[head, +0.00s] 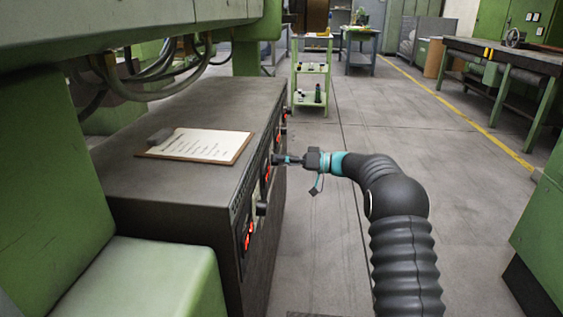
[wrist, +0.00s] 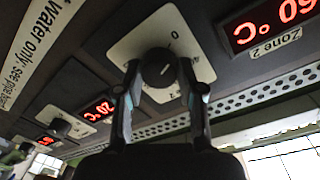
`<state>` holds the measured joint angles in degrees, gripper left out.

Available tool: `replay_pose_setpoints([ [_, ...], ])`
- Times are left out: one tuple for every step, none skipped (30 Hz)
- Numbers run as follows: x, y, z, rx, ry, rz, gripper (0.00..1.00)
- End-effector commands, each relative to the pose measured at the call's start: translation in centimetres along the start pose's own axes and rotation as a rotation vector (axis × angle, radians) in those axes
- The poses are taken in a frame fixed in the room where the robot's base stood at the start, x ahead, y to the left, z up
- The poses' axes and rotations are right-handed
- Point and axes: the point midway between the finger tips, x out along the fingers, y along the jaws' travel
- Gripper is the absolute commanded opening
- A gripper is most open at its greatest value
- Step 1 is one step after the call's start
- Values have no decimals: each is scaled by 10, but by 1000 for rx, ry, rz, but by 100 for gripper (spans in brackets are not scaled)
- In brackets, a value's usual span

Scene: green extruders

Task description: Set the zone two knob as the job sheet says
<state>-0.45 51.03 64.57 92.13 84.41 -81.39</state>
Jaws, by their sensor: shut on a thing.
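My gripper (head: 284,160) reaches from the right to the front of the dark control cabinet. In the wrist view my gripper (wrist: 160,72) is shut on a round black knob (wrist: 158,66) with a white pointer line. The knob sits on a pale plate (wrist: 121,45) with a 0 mark; the fingers hide part of the plate. Right of it is a red display (wrist: 265,24) labelled "Zone 2"; it shows °C and what looks like 60, cut by the frame edge. The job sheet (head: 205,144) lies on a clipboard on the cabinet top; its writing is too small to read.
Another black knob (head: 262,208) sticks out nearer on the cabinet front. A second red display (wrist: 98,108), reading about 20 °C, and another knob (wrist: 59,127) show in the wrist view. The floor (head: 345,120) right of the cabinet is clear; a green trolley (head: 312,85) stands beyond.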

Motion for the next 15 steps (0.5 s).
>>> replay_pose_setpoints([
  [0,1,1,34,-3,1,3],
  [0,1,1,58,-4,2,3],
  [0,1,1,92,-6,3,3],
  [0,1,1,119,-8,4,3],
  [0,1,1,147,-9,4,3],
  [0,1,0,184,-11,5,3],
  [0,1,0,212,-13,6,3],
  [0,1,0,241,-14,7,3],
  [0,1,0,279,-16,8,3],
  [0,0,-1,308,-18,9,3],
  [0,0,-1,336,-19,9,3],
  [0,0,-1,375,-22,10,3],
  [0,0,-1,403,-23,11,3],
  [0,0,-2,431,-25,12,3],
  [0,0,-2,468,-27,13,3],
])
